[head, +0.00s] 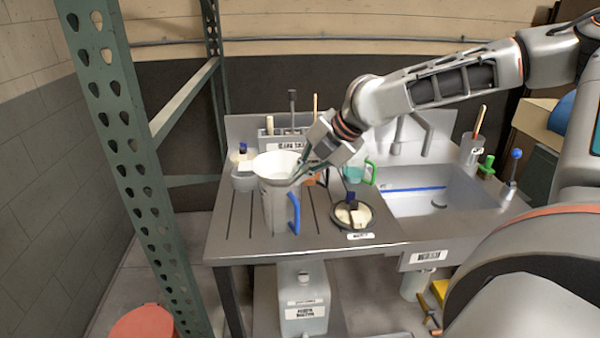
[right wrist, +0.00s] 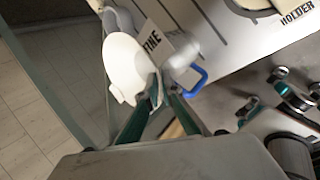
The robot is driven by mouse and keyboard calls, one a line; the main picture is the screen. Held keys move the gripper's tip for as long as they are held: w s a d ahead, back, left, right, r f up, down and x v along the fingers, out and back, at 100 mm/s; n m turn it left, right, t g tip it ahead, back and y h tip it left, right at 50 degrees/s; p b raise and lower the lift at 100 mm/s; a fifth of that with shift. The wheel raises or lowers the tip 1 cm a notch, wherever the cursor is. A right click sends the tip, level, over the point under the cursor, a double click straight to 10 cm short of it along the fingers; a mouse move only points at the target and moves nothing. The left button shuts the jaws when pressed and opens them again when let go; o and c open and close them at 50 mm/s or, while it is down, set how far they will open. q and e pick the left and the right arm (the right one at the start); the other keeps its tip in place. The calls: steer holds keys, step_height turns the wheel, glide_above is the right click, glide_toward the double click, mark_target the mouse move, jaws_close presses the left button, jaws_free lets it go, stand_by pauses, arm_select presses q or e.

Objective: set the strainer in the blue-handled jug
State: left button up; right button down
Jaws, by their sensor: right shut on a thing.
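The strainer (head: 275,166) is a white, wide-mouthed cone at the mouth of the grey blue-handled jug (head: 273,211) in the head view. The jug stands upright on the left of the bench, its blue handle facing right. My right gripper (head: 300,175) comes in from the right and is shut on the strainer's right edge. In the right wrist view the strainer (right wrist: 128,68) is at the fingertips (right wrist: 164,88), with the jug's blue handle (right wrist: 192,80) beside them. I cannot tell whether the strainer rests on the jug's rim. My left gripper is not in view.
A green-handled jug (head: 356,174) stands behind, to the right. A round dish (head: 367,214) with a blue-topped item is right of the jug. The sink (head: 435,198) lies further right. A green rack post (head: 128,150) rises at the left. The bench front is partly clear.

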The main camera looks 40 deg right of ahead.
steer(key=shift+s+f, duration=0.2)
steer(key=shift+f, duration=0.25)
steer(key=c, duration=2.5)
jaws_free()
steer(key=shift+f, duration=0.15)
steer(key=shift+c, duration=0.2)
steer(key=shift+w+r, duration=0.15)
steer(key=shift+r, duration=0.3)
steer(key=p+v, duration=0.4)
steer(key=v, duration=0.8)
steer(key=shift+r, duration=0.45)
steer(key=shift+w, duration=0.1)
